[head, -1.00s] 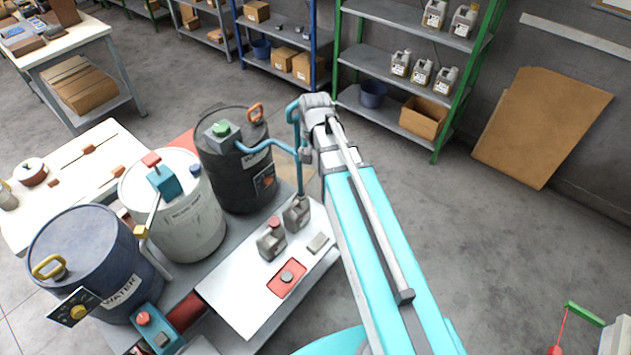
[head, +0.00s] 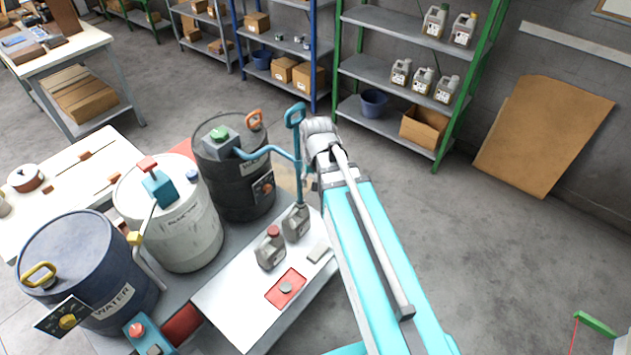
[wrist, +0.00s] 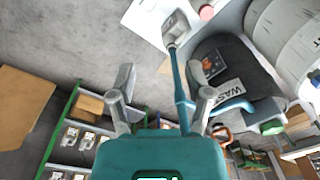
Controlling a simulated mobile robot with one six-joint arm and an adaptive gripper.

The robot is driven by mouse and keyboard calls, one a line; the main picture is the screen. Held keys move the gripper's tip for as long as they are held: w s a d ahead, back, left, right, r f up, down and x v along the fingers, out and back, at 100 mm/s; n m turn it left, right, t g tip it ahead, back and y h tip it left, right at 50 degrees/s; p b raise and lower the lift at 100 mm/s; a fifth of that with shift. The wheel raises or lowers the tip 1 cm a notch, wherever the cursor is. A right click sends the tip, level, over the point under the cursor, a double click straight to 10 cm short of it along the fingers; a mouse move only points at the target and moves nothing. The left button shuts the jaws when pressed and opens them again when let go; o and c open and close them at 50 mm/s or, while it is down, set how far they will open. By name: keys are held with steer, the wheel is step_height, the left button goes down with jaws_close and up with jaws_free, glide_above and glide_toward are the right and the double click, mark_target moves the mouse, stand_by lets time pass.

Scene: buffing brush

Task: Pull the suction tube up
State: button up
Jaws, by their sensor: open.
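The suction tube is a thin teal upright pipe with a loop handle on top (head: 295,116). Its lower end stands in a grey can (head: 297,224) on the white board, and a teal side hose links it to the black waste drum (head: 232,175). In the wrist view the tube (wrist: 179,80) runs between the spread fingers of my gripper (wrist: 163,97), closer to the right finger. My gripper is open; whether a finger touches the tube I cannot tell. In the head view my arm mostly hides the gripper, beside the tube below the handle.
A second grey can with a red cap (head: 271,250) and a red pad (head: 286,288) are on the white board (head: 235,305). A white drum (head: 185,225) and a blue water drum (head: 85,255) stand left.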

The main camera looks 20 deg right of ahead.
steer(key=shift+w, duration=0.1)
steer(key=c, duration=0.4)
steer(key=shift+w+r+m, duration=0.1)
steer(key=shift+w+m, duration=0.05)
steer(key=shift+m, duration=0.25)
steer(key=shift+c, duration=1.2)
steer(key=shift+w+r+m+y, duration=0.1)
steer(key=shift+w+m+y, duration=0.2)
steer(key=shift+y, duration=0.1)
jaws_close()
steer(key=w+d+r+m+t+y+p, duration=0.1)
steer(key=w+d+r+m+t+y, duration=0.2)
steer(key=m, duration=0.9)
steer(key=w+d+r+m+t+y+p, duration=0.2)
steer(key=w+r+m+t, duration=0.4)
steer(key=w+r+m, duration=0.3)
steer(key=shift+w+d+m+y, duration=0.5)
steer(key=shift+w+m, duration=0.4)
steer(key=shift+m, duration=1.1)
